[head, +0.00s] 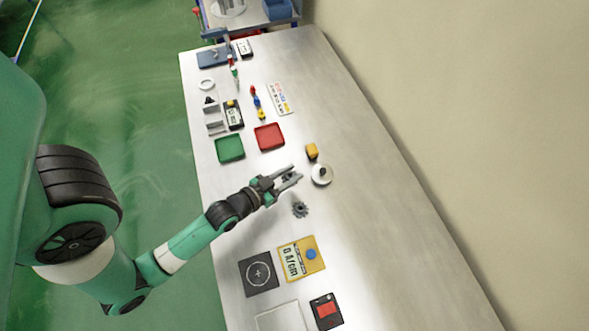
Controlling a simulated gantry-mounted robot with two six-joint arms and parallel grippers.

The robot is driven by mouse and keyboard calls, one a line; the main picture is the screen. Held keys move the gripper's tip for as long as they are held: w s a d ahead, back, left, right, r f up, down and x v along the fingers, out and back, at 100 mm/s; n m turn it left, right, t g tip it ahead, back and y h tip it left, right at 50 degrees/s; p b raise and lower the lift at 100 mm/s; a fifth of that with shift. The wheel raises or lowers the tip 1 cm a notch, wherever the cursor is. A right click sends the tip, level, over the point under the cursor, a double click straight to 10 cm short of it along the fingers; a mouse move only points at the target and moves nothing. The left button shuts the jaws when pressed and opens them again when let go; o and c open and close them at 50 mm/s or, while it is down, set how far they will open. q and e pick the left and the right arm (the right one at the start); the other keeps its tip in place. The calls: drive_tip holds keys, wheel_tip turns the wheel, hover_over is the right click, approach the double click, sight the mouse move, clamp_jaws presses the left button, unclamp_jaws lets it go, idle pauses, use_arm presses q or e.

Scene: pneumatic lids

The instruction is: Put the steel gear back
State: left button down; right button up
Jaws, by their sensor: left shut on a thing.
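A dark grey toothed gear (300,209) lies on the steel table, just below my left gripper in the picture. My left gripper (290,178) is above the table's middle. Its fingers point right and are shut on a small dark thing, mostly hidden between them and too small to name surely. A white round dish (321,174) with a dark centre is just right of the fingertips. My right gripper is not in view.
A yellow block (312,151) stands above the dish. Red (270,137) and green (230,149) trays lie farther up. A dark square plate (258,273), a yellow panel (302,259) and a red-and-black box (326,311) lie nearer. The table's right side is clear.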

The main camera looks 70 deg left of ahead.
use_arm(q)
drive_tip(key=f+b, duration=0.3)
drive_tip(key=b, duration=0.1)
drive_tip(key=shift+w+a+f, duration=0.25)
drive_tip(key=shift+w+f, duration=0.15)
drive_tip(key=shift+s+f, duration=0.15)
drive_tip(key=shift+f, duration=0.05)
drive_tip(key=shift+s+d+r, duration=0.1)
drive_tip(key=shift+d, duration=0.05)
drive_tip(key=shift+r, duration=0.1)
drive_tip(key=shift+f+b, duration=0.4)
drive_tip(key=shift+f, duration=0.25)
drive_tip(key=c, duration=0.5)
unclamp_jaws()
drive_tip(key=shift+c, duration=0.2)
